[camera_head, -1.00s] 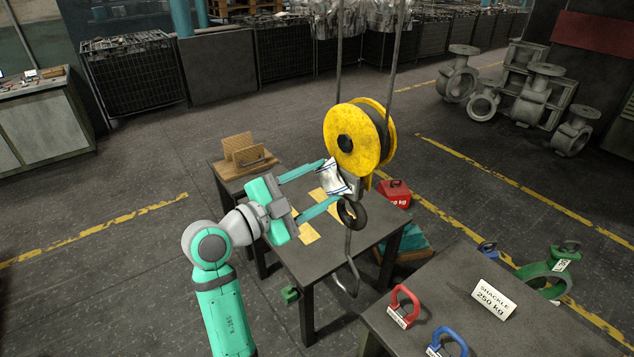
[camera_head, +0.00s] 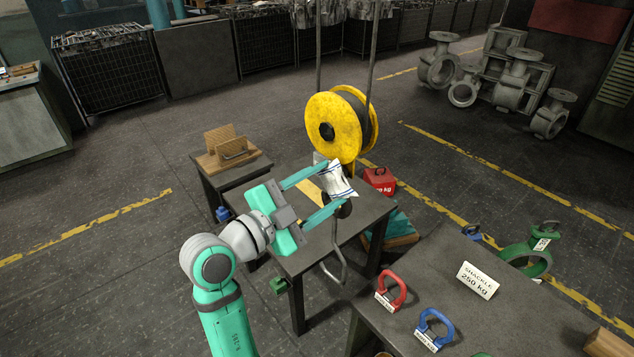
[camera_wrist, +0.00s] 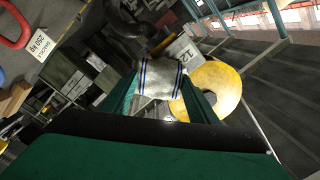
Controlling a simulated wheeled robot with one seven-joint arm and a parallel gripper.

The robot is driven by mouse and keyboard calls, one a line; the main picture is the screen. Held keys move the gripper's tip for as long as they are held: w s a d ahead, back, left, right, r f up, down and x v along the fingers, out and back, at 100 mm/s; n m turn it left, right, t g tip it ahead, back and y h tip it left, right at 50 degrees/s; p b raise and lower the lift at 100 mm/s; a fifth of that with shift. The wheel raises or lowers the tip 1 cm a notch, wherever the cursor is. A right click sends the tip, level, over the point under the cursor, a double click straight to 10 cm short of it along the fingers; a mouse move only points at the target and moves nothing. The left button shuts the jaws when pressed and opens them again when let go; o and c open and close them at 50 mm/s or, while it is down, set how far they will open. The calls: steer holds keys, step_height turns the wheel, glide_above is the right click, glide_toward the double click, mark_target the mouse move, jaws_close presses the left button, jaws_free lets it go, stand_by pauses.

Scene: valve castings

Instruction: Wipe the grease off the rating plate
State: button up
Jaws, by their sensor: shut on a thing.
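My gripper (camera_head: 332,181) is shut on a white cloth (camera_head: 341,179) with blue stripes. In the wrist view the cloth (camera_wrist: 160,80) spans between the fingertips. The hook block with its yellow sheave (camera_head: 335,125) hangs just behind and above the cloth, its hook (camera_head: 339,265) below. In the wrist view a pale plate (camera_wrist: 183,51) marked "12" shows just beyond the cloth, partly covered by it. Whether the cloth touches the plate is unclear.
A bench (camera_head: 450,285) at the right front holds a red shackle (camera_head: 391,291), a blue shackle (camera_head: 434,328) and a sign (camera_head: 478,280). A wooden rack (camera_head: 230,150) stands at left.

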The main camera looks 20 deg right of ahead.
steer(key=shift+s, duration=0.15)
steer(key=v, duration=0.6)
stand_by(0.6)
steer(key=shift+a, duration=0.1)
steer(key=v, duration=0.2)
steer(key=shift+s+a, duration=0.15)
steer(key=shift+a, duration=0.2)
steer(key=shift+d, duration=0.1)
stand_by(0.5)
steer(key=shift+x, duration=3.4)
steer(key=shift+x, duration=1.05)
